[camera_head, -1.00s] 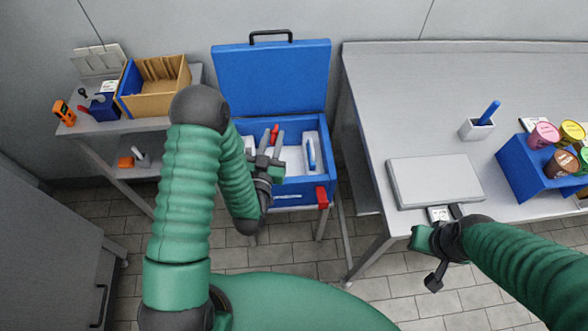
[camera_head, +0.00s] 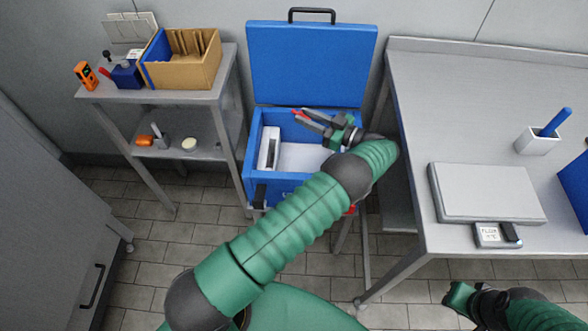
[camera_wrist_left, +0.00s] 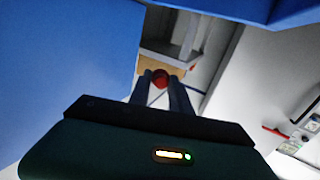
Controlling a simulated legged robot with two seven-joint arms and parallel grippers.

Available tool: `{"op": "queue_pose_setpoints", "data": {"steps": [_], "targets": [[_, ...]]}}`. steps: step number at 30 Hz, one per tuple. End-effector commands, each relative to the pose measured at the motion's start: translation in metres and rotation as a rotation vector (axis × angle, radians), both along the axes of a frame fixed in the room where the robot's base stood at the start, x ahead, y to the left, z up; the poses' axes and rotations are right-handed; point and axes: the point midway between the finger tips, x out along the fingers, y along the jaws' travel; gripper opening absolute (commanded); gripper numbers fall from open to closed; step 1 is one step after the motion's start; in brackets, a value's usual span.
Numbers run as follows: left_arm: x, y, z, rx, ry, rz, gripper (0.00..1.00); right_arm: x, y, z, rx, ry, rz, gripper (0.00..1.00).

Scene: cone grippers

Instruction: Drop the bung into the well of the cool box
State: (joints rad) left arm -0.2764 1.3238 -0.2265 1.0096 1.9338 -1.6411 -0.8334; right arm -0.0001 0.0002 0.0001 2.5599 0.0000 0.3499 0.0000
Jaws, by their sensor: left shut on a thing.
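The blue cool box (camera_head: 249,165) stands open in the middle of the head view, its blue lid (camera_head: 312,62) raised behind it. Its inside is pale, with a white upright piece (camera_head: 269,148) at the left. My left gripper (camera_head: 299,116) is over the box opening, fingers pointing left, shut on the small red bung (camera_head: 296,112). In the left wrist view the bung (camera_wrist_left: 160,78) shows as a round red end between the fingertips. My right gripper (camera_head: 462,299) is low at the bottom right, partly out of frame, and its jaws are unclear.
A steel table (camera_head: 410,85) on the right holds a grey scale (camera_head: 487,193) and a white holder (camera_head: 537,140) with a blue stick. A shelf unit (camera_head: 228,85) on the left carries a wooden crate (camera_head: 185,72) and an orange device (camera_head: 87,75).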

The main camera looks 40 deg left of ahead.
Motion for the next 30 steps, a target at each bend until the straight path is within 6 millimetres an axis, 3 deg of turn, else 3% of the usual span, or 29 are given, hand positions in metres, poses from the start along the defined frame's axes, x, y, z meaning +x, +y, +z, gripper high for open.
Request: {"op": "queue_pose_setpoints", "data": {"steps": [12, 22, 23, 28, 30], "targets": [[0.000, 0.001, -0.053, 0.001, 0.001, 0.000, 0.05, 0.000, 0.000, -0.031, 0.000, 0.000, 0.000, 0.22], [0.000, 0.001, -0.057, 0.001, -0.001, 0.000, 0.05, 0.000, 0.000, -0.032, 0.000, 0.000, 0.000, 0.22], [0.000, 0.001, -0.057, 0.001, -0.001, 0.000, 0.27, 0.000, 0.000, -0.032, 0.000, 0.000, 0.000, 0.22], [0.000, 0.001, -0.057, 0.001, -0.001, 0.000, 0.49, 0.000, 0.000, -0.032, 0.000, 0.000, 0.000, 0.22], [0.000, 0.001, -0.057, 0.001, -0.001, 0.000, 0.50, 0.000, 0.000, -0.032, 0.000, 0.000, 0.000, 0.22]]}}
